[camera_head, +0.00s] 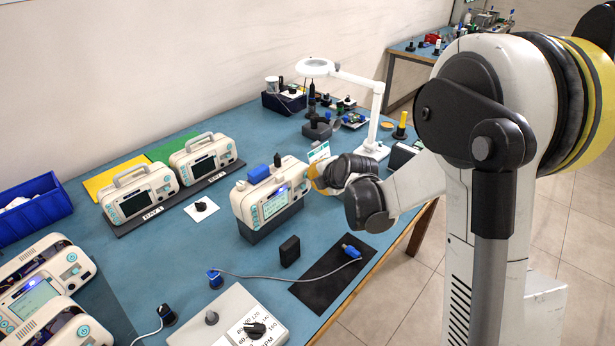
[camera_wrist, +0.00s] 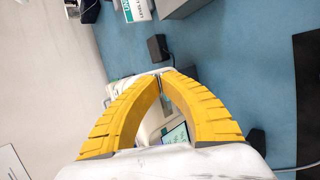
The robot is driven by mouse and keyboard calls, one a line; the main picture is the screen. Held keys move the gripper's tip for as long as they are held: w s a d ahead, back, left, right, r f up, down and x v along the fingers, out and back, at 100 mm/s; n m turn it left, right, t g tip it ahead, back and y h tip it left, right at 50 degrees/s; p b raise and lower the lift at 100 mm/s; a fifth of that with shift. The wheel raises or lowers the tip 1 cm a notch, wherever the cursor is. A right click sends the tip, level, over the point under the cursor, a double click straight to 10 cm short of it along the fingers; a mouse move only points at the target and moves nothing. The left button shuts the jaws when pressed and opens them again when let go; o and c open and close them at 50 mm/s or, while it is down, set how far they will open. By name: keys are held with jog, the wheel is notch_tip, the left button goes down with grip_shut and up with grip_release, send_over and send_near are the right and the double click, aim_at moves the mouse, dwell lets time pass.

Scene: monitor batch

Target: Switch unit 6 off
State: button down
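Several white monitor units stand on the blue bench; I cannot read which one is unit 6. The monitor nearest my gripper (camera_head: 272,203) stands upright on a dark base, its screen lit and a blue light showing. It also shows in the wrist view, its screen (camera_wrist: 174,135) between my fingers. My gripper (camera_head: 318,181) is beside its right end, partly hidden by the arm; I cannot tell if they touch. In the wrist view the yellow fingertips (camera_wrist: 162,72) meet, with nothing seen held.
Two monitors with dark screens (camera_head: 137,203) (camera_head: 203,163) stand on a tray labelled BAY 1. More monitors (camera_head: 38,290) are at the left front. A magnifier lamp (camera_head: 372,125) stands behind my gripper. A black mat (camera_head: 325,283) and cable lie in front.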

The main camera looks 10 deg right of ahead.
jog(key=shift+w+a, duration=0.1)
dwell(0.4)
jog(key=shift+s+d, duration=0.5)
jog(key=shift+s, duration=0.15)
jog(key=s+d, duration=0.1)
jog(key=s, duration=0.1)
jog(key=s+d, duration=0.2)
jog(key=shift+b, duration=0.3)
dwell(0.5)
